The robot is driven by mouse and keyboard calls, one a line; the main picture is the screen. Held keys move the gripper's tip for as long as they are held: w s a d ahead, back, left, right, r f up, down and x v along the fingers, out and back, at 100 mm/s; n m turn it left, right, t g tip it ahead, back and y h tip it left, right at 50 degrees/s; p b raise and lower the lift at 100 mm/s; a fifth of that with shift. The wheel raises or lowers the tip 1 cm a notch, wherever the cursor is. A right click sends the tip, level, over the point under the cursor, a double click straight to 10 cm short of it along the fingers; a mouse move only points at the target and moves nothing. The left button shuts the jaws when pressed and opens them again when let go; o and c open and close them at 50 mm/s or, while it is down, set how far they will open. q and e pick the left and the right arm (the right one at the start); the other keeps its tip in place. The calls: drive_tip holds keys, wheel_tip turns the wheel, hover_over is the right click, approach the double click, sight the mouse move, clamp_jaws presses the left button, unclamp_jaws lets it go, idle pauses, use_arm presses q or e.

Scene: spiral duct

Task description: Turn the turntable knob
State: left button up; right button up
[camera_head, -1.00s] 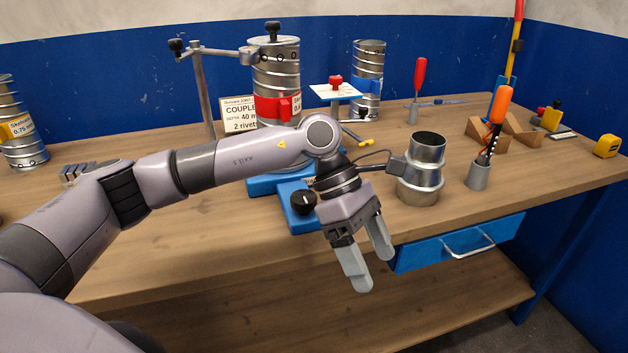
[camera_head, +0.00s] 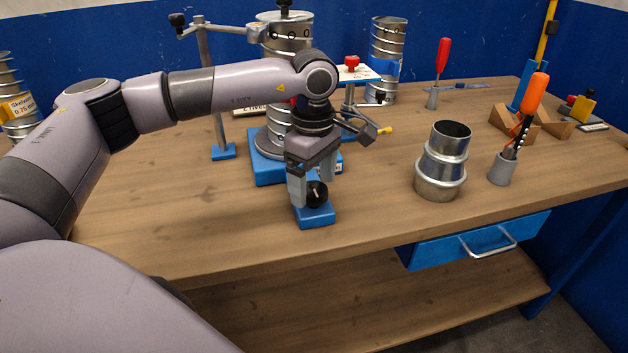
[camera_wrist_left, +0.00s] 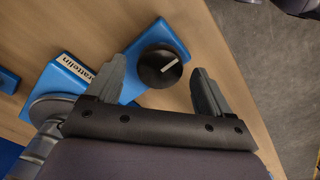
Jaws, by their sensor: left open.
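The turntable knob (camera_head: 317,194) is a round black knob with a white line on its face. It sits on the front of the blue turntable base (camera_head: 265,170). In the left wrist view the knob (camera_wrist_left: 160,66) lies between the two spread fingers. My left gripper (camera_head: 310,197) is open, pointing down around the knob, with a finger on either side; I cannot tell whether either touches it. It also shows in the left wrist view (camera_wrist_left: 162,82). A spiral duct (camera_head: 288,40) stands on the turntable, partly hidden by my left arm. My right gripper is not in view.
A metal coupler (camera_head: 441,165) stands right of the turntable, beside a grey holder (camera_head: 502,169) with an orange-handled tool (camera_head: 535,95). A clamp post (camera_head: 210,90) stands at left. A blue drawer (camera_head: 480,240) hangs under the front edge. The front left tabletop is clear.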

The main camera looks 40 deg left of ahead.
use_arm(q)
drive_tip(key=shift+f, duration=0.45)
drive_tip(key=c, duration=1)
drive_tip(key=shift+c, duration=0.2)
